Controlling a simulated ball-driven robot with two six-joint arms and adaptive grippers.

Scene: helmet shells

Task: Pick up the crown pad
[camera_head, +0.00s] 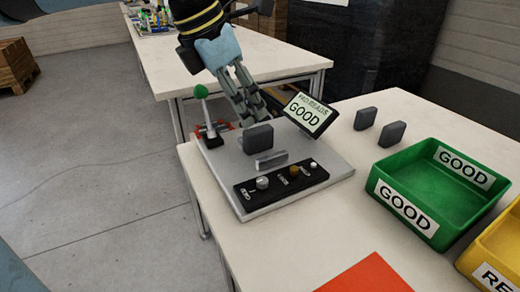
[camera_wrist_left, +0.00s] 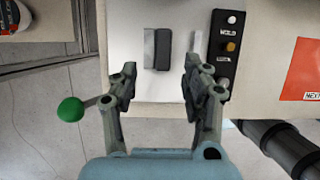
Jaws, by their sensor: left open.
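A dark grey crown pad (camera_head: 258,138) stands upright on the grey test fixture (camera_head: 330,172), behind a small metal block (camera_head: 271,160). In the left wrist view the pad (camera_wrist_left: 164,48) lies beyond my fingertips, between their lines. My left gripper (camera_head: 250,108) reaches down from the top, just behind the pad in the head view. In the left wrist view the gripper (camera_wrist_left: 159,82) has its fingers spread, with nothing between them. The fixture's display (camera_head: 309,115) reads "PAD READS GOOD". My right gripper is not in view.
Two more dark pads (camera_head: 365,118) (camera_head: 391,134) stand on the table right of the display. A green GOOD bin (camera_head: 440,190) and a yellow bin (camera_head: 497,250) stand at right. A green-knobbed lever (camera_head: 201,92) rises at the fixture's left. A red sheet (camera_head: 367,275) lies in front.

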